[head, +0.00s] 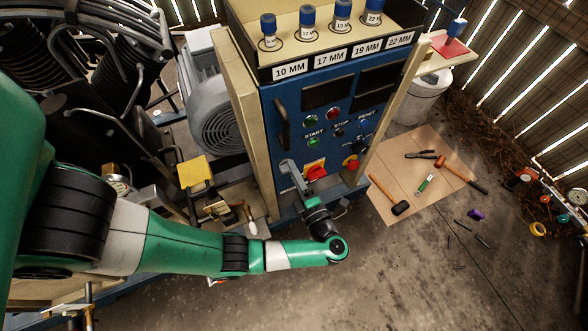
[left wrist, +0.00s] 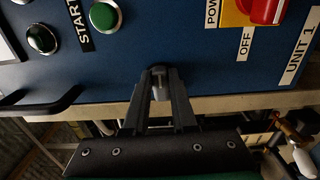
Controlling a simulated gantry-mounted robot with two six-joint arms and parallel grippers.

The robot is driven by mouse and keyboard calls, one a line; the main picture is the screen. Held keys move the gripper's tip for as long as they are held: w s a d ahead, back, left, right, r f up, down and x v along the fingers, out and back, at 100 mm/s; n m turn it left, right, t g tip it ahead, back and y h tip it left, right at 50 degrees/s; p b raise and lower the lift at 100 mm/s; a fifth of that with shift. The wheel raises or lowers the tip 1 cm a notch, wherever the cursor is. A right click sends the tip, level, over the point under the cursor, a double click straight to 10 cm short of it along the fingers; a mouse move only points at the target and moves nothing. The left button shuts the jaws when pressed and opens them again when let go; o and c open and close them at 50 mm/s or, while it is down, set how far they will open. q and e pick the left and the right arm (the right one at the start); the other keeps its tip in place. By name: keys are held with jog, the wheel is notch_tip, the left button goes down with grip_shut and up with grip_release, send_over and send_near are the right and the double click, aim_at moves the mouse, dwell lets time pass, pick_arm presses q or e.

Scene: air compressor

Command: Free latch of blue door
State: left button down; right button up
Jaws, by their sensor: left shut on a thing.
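The blue door (head: 300,138) is the front panel of the compressor cabinet, with buttons, a red switch (head: 317,172) and a black handle (head: 282,124). My left gripper (head: 289,168) is at the door's left edge, below the handle and left of the red switch. In the left wrist view my left gripper (left wrist: 158,90) is shut on a small grey latch (left wrist: 158,84) at the edge of the door (left wrist: 190,60). The fingers hide most of the latch. In the head view the latch is hidden. My right gripper is not in view.
Labelled blue-capped sockets (head: 308,20) stand in the tray on top. A grey motor (head: 212,100) is left of the cabinet. A cardboard sheet (head: 400,195) with tools lies on the floor at right. The floor in front is mostly clear.

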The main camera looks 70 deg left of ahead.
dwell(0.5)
pick_arm(q)
jog(key=c, duration=0.7)
grip_release()
